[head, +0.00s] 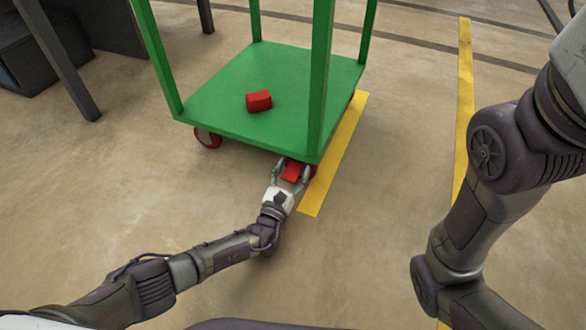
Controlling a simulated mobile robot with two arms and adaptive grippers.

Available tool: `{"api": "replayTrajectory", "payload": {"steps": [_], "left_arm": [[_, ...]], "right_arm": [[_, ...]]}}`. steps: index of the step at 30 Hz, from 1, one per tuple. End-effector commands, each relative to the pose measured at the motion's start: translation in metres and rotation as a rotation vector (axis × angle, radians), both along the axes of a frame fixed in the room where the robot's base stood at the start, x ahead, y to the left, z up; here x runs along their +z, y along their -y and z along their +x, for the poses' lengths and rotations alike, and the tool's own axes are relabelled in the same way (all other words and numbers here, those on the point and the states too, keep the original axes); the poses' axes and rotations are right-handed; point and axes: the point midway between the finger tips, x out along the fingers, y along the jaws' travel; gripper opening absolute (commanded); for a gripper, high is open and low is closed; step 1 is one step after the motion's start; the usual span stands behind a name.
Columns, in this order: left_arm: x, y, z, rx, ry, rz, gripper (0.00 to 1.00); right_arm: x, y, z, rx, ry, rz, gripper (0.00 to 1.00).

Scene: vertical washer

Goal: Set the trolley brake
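The green trolley (215,107) stands at the upper middle of the head view, with upright green posts at its corners. A red brake pedal (294,171) shows low at its near right corner, by a red caster that is partly hidden. My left gripper (291,173) reaches in from the lower left. Its fingers are spread, one on each side of the red pedal; I cannot tell whether they touch it. My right arm crosses the right side, but its gripper is out of view.
A red block (259,101) lies on the trolley's deck. Another red caster (207,138) is under the near left corner. Yellow floor stripes (334,153) run beside the trolley. Dark furniture (40,50) stands at the upper left. The concrete floor in front is clear.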

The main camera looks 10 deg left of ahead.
Motion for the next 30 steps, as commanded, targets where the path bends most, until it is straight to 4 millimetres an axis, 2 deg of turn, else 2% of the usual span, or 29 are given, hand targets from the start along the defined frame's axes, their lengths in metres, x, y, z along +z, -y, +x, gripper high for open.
{"api": "replayTrajectory", "payload": {"steps": [9, 14, 19, 24, 30], "left_arm": [[0.000, 0.000, -0.001, 0.000, 0.001, 0.000, 0.71], [-0.005, -0.006, -0.017, 0.000, -0.003, -0.001, 0.71], [-0.015, -0.018, -0.052, 0.000, -0.004, -0.001, 0.71], [-0.013, -0.031, -0.093, 0.000, -0.003, 0.000, 0.71], [-0.013, -0.044, -0.133, 0.001, -0.002, -0.001, 0.71]], "right_arm": [[0.000, 0.000, 0.001, 0.001, -0.004, 0.002, 0.47], [0.000, 0.000, 0.001, 0.001, -0.003, 0.001, 0.47], [0.000, 0.000, 0.000, 0.001, -0.001, 0.000, 0.47], [0.000, 0.000, 0.000, 0.001, 0.000, 0.001, 0.47], [0.000, 0.000, 0.000, 0.000, 0.000, 0.000, 0.47]]}}
